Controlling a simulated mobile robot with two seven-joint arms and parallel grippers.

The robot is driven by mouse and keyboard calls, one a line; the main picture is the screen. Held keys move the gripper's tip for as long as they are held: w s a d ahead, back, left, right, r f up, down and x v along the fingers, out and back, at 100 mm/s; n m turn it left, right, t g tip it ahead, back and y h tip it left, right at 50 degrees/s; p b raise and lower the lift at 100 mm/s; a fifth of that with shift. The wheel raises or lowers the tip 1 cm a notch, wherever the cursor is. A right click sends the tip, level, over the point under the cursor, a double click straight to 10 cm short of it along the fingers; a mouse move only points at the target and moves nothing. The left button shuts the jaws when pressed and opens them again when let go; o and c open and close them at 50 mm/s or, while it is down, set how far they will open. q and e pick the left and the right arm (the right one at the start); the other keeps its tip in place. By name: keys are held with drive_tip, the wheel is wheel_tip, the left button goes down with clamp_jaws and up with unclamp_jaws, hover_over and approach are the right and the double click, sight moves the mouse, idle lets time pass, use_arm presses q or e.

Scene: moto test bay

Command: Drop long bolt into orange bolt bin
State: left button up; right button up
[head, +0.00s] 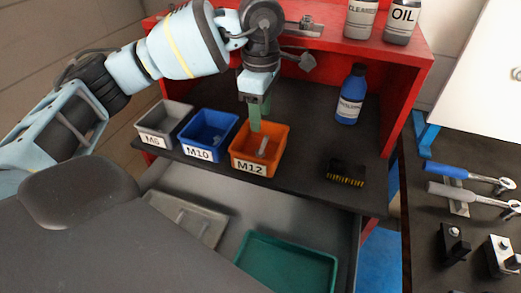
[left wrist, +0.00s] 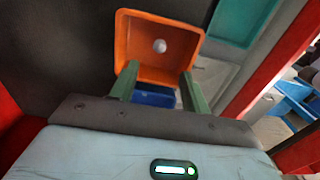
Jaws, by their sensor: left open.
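The orange bin (head: 240,166), labelled M12, stands on the dark shelf at the right end of a row of bins; it also shows in the left wrist view (left wrist: 128,42). A pale grey long bolt (head: 262,148) is inside it. In the left wrist view the bolt (left wrist: 159,46) shows end-on as a round shape, apart from the fingers. My left gripper (head: 259,118) points down at the orange bin's back part, its green fingers parted and empty. Its fingers (left wrist: 158,88) also show in the left wrist view. My right gripper is not in view.
A blue M10 bin (head: 193,153) and grey M6 bin (head: 150,140) stand left of the orange one. A blue bottle (head: 351,95) and a black-yellow item (head: 346,173) are to the right. Below is an open drawer with a green tray (head: 285,262). Red cabinet walls (head: 408,95) enclose the shelf.

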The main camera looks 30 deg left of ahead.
use_arm(q)
wheel_tip(320, 180, up, 8)
idle(0.5)
drive_tip(key=shift+f, duration=0.2)
idle(0.5)
